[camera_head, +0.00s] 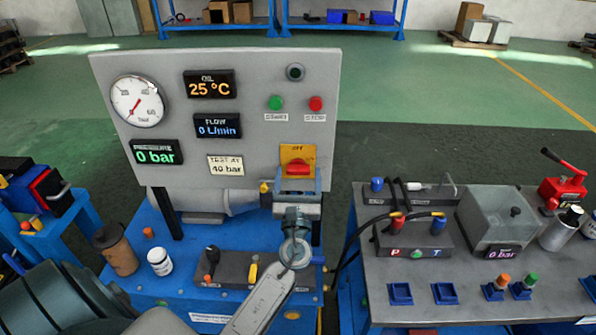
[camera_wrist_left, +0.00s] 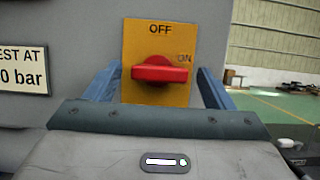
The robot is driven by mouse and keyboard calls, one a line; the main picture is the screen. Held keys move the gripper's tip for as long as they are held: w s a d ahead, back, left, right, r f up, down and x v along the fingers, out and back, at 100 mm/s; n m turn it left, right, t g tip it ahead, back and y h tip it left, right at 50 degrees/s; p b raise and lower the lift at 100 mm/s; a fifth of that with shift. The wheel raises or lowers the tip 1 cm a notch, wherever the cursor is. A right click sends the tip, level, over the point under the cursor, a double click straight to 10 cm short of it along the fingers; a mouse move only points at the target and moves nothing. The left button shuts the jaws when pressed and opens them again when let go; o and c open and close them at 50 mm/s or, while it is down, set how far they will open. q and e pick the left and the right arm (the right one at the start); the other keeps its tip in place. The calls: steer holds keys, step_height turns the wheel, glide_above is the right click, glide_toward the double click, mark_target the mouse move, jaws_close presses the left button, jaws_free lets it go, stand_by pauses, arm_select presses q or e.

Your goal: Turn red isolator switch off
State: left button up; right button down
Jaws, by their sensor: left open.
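The red isolator switch (camera_head: 298,167) is on a yellow plate (camera_head: 297,151) at the lower right of the grey panel. In the left wrist view the red handle (camera_wrist_left: 160,69) lies horizontal, in line with the ON mark at its right; OFF is printed at the top of the yellow plate (camera_wrist_left: 142,48). My left gripper (camera_head: 298,182) is open in front of the switch. Its blue fingers stand left and right of the handle, apart from it as far as I can see. My right gripper is not in view.
The grey panel (camera_head: 220,60) also holds a pressure gauge (camera_head: 137,101), a green START button (camera_head: 275,102) and a red STOP button (camera_head: 316,103). Below my arm, a blue bench carries a brown cup (camera_head: 115,250) and a white jar (camera_head: 159,262). A second bench (camera_head: 465,305) stands at the right.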

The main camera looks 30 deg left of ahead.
arm_select(q)
steer(key=shift+w+a, duration=0.15)
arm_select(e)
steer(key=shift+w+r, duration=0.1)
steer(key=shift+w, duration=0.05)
arm_select(q)
steer(key=shift+c, duration=0.3)
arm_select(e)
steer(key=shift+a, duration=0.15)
arm_select(q)
steer(key=c, duration=0.9)
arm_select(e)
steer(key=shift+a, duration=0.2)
